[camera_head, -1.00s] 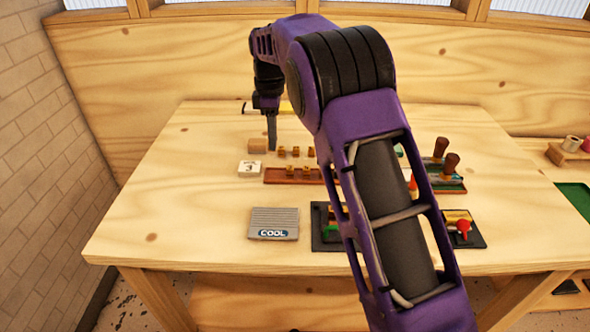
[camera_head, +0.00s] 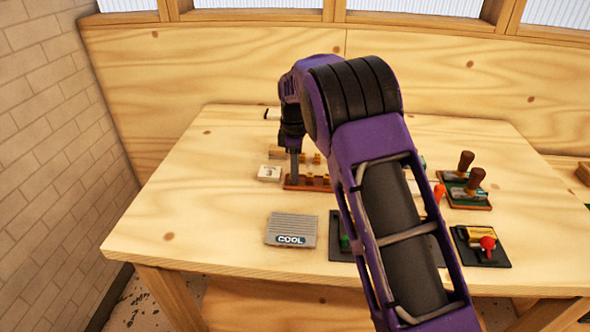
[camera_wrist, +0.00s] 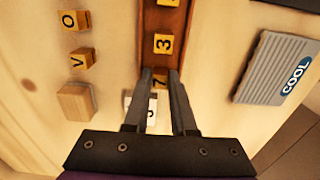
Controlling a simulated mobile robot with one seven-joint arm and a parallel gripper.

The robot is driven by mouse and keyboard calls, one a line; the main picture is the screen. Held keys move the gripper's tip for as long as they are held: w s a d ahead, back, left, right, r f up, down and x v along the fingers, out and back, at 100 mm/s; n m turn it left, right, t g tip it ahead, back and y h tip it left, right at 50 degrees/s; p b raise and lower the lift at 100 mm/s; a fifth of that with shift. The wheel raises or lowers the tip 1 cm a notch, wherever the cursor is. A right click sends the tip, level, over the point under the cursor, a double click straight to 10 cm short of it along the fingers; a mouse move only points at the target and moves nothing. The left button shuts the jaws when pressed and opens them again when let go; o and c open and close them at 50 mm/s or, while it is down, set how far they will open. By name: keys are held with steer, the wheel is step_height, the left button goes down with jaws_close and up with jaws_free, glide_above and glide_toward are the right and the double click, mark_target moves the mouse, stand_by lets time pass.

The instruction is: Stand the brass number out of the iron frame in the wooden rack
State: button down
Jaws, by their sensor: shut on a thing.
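My gripper (camera_wrist: 160,82) is shut on a small yellow brass piece marked 7 (camera_wrist: 159,79), seen between its fingertips in the wrist view. The piece is at the near end of the reddish-brown wooden rack (camera_wrist: 150,30); whether it touches the rack floor I cannot tell. Two more brass pieces are in the rack, one marked 3 (camera_wrist: 163,43) and one at the top edge of the view. In the head view my gripper (camera_head: 294,176) points down at the left end of the rack (camera_head: 291,185). The iron frame cannot be made out with certainty; my arm covers part of the table.
Loose brass letters O (camera_wrist: 70,20) and V (camera_wrist: 80,59) lie beside the rack, with a wooden block (camera_wrist: 76,100). A white numbered block (camera_head: 269,173) stands left of the rack. A grey COOL box (camera_head: 291,230) is in front. Handled tools (camera_head: 470,185) stand right.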

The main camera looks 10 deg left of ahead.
steer(key=c, duration=0.7)
jaws_free()
steer(key=shift+f, duration=0.1)
steer(key=shift+c, duration=0.2)
step_height(320, 180, up, 12)
steer(key=p, duration=0.1)
steer(key=shift+r+p, duration=0.2)
steer(key=shift+p, duration=0.1)
